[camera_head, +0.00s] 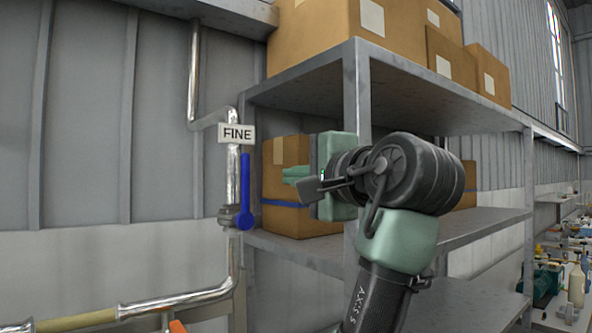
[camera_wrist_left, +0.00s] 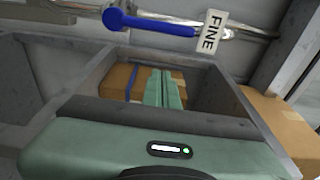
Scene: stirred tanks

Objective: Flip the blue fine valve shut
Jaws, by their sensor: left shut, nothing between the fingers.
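The blue fine valve handle (camera_head: 245,188) stands upright along a shiny vertical pipe, its round hub at the lower end. A white FINE sign (camera_head: 237,133) is fixed to the pipe just above it. In the left wrist view the blue handle (camera_wrist_left: 155,22) lies across the top, with the FINE sign (camera_wrist_left: 211,32) at its right end. My left gripper (camera_head: 286,176) is to the right of the handle, apart from it, with its green fingers pointing left. Its fingertips (camera_wrist_left: 166,76) are together and empty in the left wrist view. My right gripper is not in view.
A grey metal shelf (camera_head: 362,110) stands right of the pipe, with cardboard boxes (camera_head: 312,35) on top. Another box (camera_head: 283,222) with a blue band is behind my gripper. A lower pipe (camera_head: 185,300) runs left. A cluttered bench lies far right.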

